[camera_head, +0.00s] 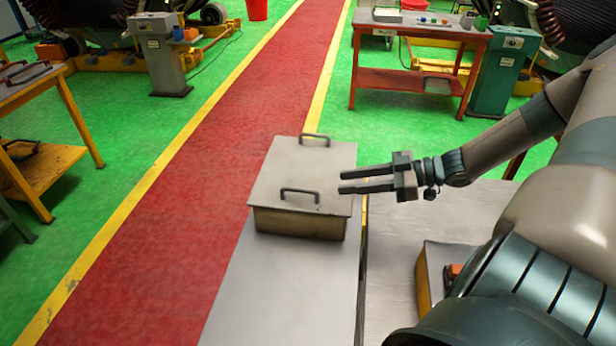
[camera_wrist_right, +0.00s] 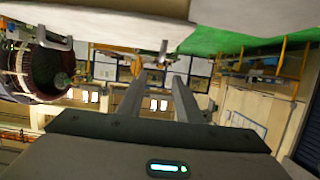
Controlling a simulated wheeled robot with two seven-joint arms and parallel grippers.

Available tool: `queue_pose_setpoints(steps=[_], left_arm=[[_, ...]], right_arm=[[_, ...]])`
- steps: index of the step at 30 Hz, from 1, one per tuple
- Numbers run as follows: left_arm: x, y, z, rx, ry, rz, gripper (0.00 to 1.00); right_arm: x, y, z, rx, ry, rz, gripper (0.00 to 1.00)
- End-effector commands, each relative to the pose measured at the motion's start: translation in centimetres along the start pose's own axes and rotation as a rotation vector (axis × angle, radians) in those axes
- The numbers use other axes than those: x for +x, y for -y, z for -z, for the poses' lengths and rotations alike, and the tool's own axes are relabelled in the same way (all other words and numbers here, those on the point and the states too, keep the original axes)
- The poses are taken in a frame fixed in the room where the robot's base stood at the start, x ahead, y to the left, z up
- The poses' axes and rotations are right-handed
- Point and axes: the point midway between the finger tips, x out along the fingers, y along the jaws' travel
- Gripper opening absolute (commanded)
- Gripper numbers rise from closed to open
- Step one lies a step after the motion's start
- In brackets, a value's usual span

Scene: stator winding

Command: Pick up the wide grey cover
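The wide grey cover (camera_head: 272,178) is a flat lid with two dark handles, a near one (camera_head: 300,191) and a far one (camera_head: 314,138). It lies on a tan box (camera_head: 300,224) on a grey table. My right gripper (camera_head: 341,182) comes in from the right, its fingers pointing left, and the fingertips overlap the cover's right edge in the head view. Its height above the cover is hard to tell. In the right wrist view the two fingers (camera_wrist_right: 158,84) stand apart with nothing between them. My left gripper is not in view.
The grey tabletop (camera_head: 285,290) is bare in front of the box. Another open-topped box (camera_head: 424,283) stands at the lower right, partly hidden by my arm. A red worktable (camera_head: 420,33) stands at the back and a wooden one (camera_head: 30,87) at the left.

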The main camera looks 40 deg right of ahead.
Motion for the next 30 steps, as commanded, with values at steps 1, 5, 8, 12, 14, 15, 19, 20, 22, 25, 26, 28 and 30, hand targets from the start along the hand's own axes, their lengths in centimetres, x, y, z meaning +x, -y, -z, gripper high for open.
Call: queue_pose_setpoints(steps=[1,5,8,12,14,15,19,20,22,25,26,28,30], left_arm=[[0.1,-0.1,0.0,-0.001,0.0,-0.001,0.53],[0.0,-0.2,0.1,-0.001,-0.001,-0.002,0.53],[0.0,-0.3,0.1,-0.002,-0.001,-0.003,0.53],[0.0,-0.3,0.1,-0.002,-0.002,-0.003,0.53],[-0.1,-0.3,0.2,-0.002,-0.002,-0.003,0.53],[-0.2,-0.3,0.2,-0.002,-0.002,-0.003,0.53],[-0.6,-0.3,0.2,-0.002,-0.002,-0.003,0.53],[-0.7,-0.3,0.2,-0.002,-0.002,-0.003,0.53],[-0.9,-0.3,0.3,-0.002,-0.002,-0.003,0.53],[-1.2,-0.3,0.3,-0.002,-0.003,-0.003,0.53],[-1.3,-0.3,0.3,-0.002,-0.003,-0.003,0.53],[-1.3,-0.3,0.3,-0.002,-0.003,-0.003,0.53],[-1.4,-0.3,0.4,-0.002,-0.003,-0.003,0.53]], right_arm=[[0.0,0.0,-0.1,0.0,0.0,0.0,0.32],[0.0,0.0,0.0,0.0,0.0,0.0,0.32],[0.0,0.0,0.0,0.0,0.0,0.0,0.32],[0.1,0.0,0.0,0.0,-0.001,0.0,0.32],[0.4,0.0,0.0,0.001,-0.001,0.001,0.32],[0.6,0.1,0.0,0.001,0.0,0.001,0.32],[1.9,0.1,0.1,0.002,-0.002,0.001,0.32],[2.3,0.1,0.1,0.002,-0.004,0.001,0.32],[3.2,0.1,0.1,0.002,-0.004,0.002,0.32],[4.6,0.1,0.1,0.001,-0.004,0.001,0.32],[5.0,0.0,0.1,0.001,-0.004,0.0,0.32],[5.9,0.1,0.0,0.001,-0.004,0.001,0.32],[6.8,0.1,0.0,0.002,-0.004,0.001,0.32]])
